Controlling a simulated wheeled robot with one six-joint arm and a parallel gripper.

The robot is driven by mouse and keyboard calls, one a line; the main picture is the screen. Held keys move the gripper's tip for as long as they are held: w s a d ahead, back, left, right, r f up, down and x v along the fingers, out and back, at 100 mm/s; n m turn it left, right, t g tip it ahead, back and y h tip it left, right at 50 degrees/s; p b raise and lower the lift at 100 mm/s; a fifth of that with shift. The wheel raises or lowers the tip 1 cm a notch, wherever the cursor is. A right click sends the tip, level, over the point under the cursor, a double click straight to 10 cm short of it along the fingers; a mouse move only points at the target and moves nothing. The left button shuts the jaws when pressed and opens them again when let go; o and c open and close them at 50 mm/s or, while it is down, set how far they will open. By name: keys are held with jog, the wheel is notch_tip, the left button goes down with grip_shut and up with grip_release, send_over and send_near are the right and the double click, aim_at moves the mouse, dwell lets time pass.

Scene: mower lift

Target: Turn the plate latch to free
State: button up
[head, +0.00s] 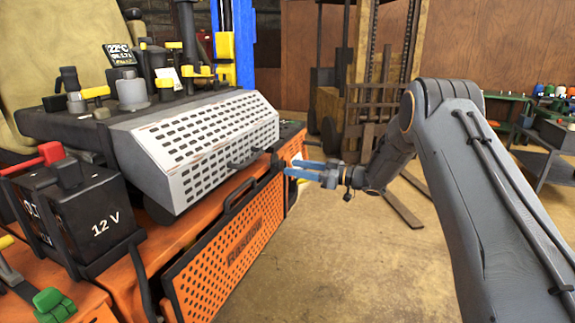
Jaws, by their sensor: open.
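A white perforated plate (200,137) covers the front of the dark control console. A small dark bar-like part (246,159), which looks like the plate latch, sits at the plate's lower right edge. Its exact turn position is too small to tell. My gripper (292,168) has blue fingers that point left, toward this part. It is open and appears empty, a short way right of the dark part and apart from it in the picture. The depth between them is hard to judge.
An orange perforated panel (225,255) with a black handle (240,195) lies below the plate. A black 12 V battery (75,215) stands at the left. A forklift-like machine (375,90) stands behind. Concrete floor (345,265) is clear between the orange machine and my arm.

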aim_at(282, 165)
jog(key=shift+p+x, duration=0.5)
jog(key=shift+x, duration=1.3)
jog(key=c, duration=1)
